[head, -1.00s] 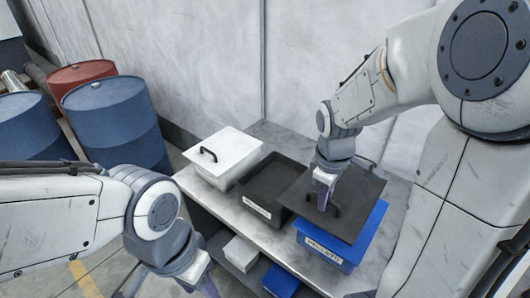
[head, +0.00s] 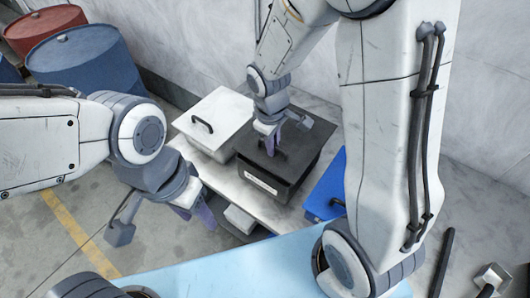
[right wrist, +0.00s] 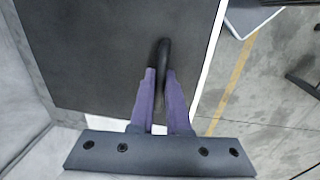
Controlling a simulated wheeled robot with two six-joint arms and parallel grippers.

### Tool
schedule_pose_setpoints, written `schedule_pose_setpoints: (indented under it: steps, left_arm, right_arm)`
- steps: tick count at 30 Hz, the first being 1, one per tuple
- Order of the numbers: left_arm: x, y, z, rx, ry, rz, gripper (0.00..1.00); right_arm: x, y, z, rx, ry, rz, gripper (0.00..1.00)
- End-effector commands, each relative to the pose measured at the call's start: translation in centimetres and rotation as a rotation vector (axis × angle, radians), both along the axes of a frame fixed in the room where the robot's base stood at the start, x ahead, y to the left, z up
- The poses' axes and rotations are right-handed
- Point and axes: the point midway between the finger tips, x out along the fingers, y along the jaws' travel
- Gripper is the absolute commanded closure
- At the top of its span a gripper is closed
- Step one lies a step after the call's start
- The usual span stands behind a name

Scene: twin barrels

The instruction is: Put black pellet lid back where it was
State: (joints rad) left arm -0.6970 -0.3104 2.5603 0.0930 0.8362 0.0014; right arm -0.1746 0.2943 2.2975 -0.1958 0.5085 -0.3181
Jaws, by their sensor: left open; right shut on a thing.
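My right gripper (head: 272,152) is shut on the handle of the black lid (head: 300,157). The lid is over the black bin (head: 290,191), which has a white label on its front. I cannot tell whether the lid rests on the rim or hangs just above it. In the right wrist view, the purple fingers (right wrist: 159,75) close around the dark handle (right wrist: 163,55) near one edge of the flat lid (right wrist: 90,50). My left gripper (head: 195,213) is open and empty, off to the left in front of the shelf.
A white bin with a white lid (head: 218,112) stands left of the black bin. A blue bin (head: 326,192) stands to its right, partly hidden by my right arm. Blue (head: 85,60) and red (head: 42,25) barrels stand at the back left. A light blue surface (head: 220,270) lies in front.

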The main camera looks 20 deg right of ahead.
Motion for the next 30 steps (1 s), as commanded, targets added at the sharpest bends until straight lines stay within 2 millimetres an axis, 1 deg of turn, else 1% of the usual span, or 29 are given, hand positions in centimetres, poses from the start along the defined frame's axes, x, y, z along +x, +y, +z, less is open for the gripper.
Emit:
schedule_pose_setpoints:
  steps: [1, 3, 6, 8, 12, 15, 23, 27, 28, 29, 30]
  left_arm:
    - [0.0, 0.0, 0.3, 0.0, 0.0, 0.0, 0.5]
    - [0.0, 0.0, 0.4, 0.0, 0.0, 0.0, 0.5]
    - [0.0, 0.0, 0.4, 0.0, 0.0, 0.0, 0.5]
    - [0.0, 0.0, 0.5, 0.0, 0.0, 0.0, 0.5]
    - [0.0, 0.0, 0.7, 0.0, 0.0, 0.0, 0.5]
    - [0.0, 0.0, 0.8, 0.0, 0.0, 0.0, 0.5]
    - [0.0, 0.0, 0.7, 0.0, 0.0, 0.0, 0.5]
    - [0.0, 0.0, 0.3, 0.0, 0.0, 0.0, 0.5]
    - [0.0, 0.0, 0.3, 0.0, 0.0, 0.0, 0.5]
    - [0.0, 0.0, 0.4, 0.0, 0.0, 0.0, 0.5]
    - [0.0, 0.0, 0.5, 0.0, 0.0, 0.0, 0.5]
  right_arm:
    - [0.3, 0.8, -0.4, 0.0, 0.002, 0.004, 1.0]
    - [0.6, 1.5, -0.8, 0.0, 0.0, 0.003, 1.0]
    - [0.8, 2.0, -1.2, 0.0, -0.001, 0.002, 1.0]
    - [0.8, 2.1, -1.8, -0.001, 0.001, 0.003, 1.0]
    - [0.7, 2.0, -4.0, -0.002, 0.005, 0.002, 1.0]
    - [0.8, 2.0, -5.0, -0.001, 0.002, 0.003, 1.0]
    - [0.9, 2.0, -5.2, 0.0, -0.002, 0.001, 1.0]
    - [0.9, 2.0, -5.7, 0.0, -0.002, 0.001, 1.0]
    - [0.9, 2.0, -5.7, 0.001, -0.001, 0.001, 0.82]
    - [0.9, 2.0, -5.6, 0.001, -0.001, 0.001, 0.71]
    - [0.8, 2.0, -5.5, 0.001, -0.001, 0.001, 0.56]
